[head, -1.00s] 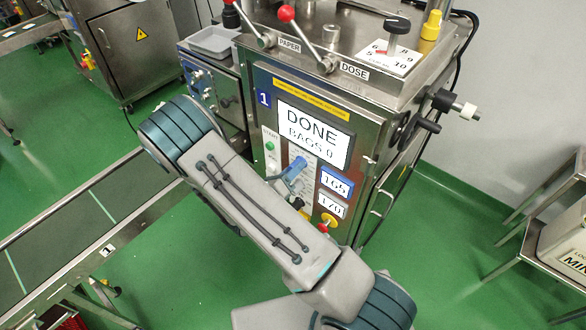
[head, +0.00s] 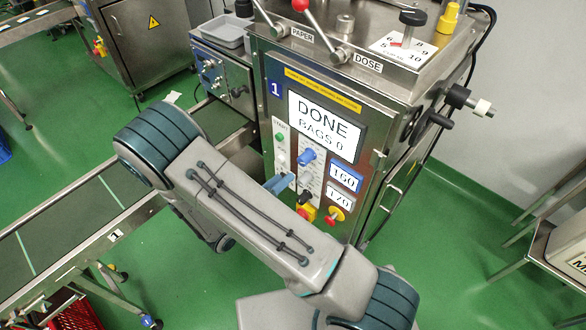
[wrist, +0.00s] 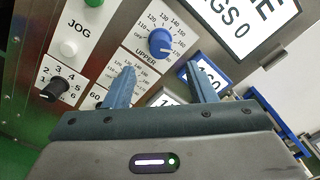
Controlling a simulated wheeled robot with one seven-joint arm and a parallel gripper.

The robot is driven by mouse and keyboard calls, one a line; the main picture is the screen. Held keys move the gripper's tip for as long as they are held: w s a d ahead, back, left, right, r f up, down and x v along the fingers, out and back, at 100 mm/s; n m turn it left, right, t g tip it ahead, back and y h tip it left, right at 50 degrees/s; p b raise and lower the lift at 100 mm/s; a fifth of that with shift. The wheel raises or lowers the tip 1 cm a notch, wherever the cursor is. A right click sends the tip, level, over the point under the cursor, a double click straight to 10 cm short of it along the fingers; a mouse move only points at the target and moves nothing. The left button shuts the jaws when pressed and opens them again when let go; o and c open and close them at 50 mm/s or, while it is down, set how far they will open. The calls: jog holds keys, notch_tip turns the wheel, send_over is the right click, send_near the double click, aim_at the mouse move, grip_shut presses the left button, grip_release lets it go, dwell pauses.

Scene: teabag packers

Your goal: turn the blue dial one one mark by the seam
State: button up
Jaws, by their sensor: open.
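The blue dial (head: 306,157) is on the machine's front panel, below the DONE screen. In the wrist view the blue dial (wrist: 160,43) stands above a label reading UPPER, with a numbered scale around it. My gripper (head: 278,184) is open and empty, below and to the left of the dial in the head view. In the wrist view my gripper (wrist: 159,67) has its fingers spread below the dial, apart from it. The blue-framed display (head: 345,177) reads 160. The left finger hides part of a lower scale.
A white-framed display (head: 340,198) reads 170. A green button (head: 280,137) and a white JOG button (wrist: 69,48) are left of the dial. A black knob (wrist: 52,91) sits lower left. A red emergency button (head: 334,215) is low on the panel. A conveyor (head: 105,205) runs at left.

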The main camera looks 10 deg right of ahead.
jog(key=shift+v, duration=2.2)
jog(key=s+d+r+m+g+y+p, duration=0.35)
jog(key=s+d+r+m+g, duration=0.25)
jog(key=d+r+m+g, duration=0.85)
jog(key=s+a+r+m+t+y+p, duration=0.1)
jog(key=s+r+m+t+y, duration=0.2)
jog(key=m, duration=0.7)
jog(key=s+a+r+m+t+y+p, duration=0.2)
jog(key=s+r+m+t+y, duration=0.1)
jog(key=r+m+y, duration=0.5)
notch_tip(320, 180, up, 2)
jog(key=shift+s+a+m+t, duration=0.2)
jog(key=shift+m+t, duration=0.15)
jog(key=shift+m, duration=0.6)
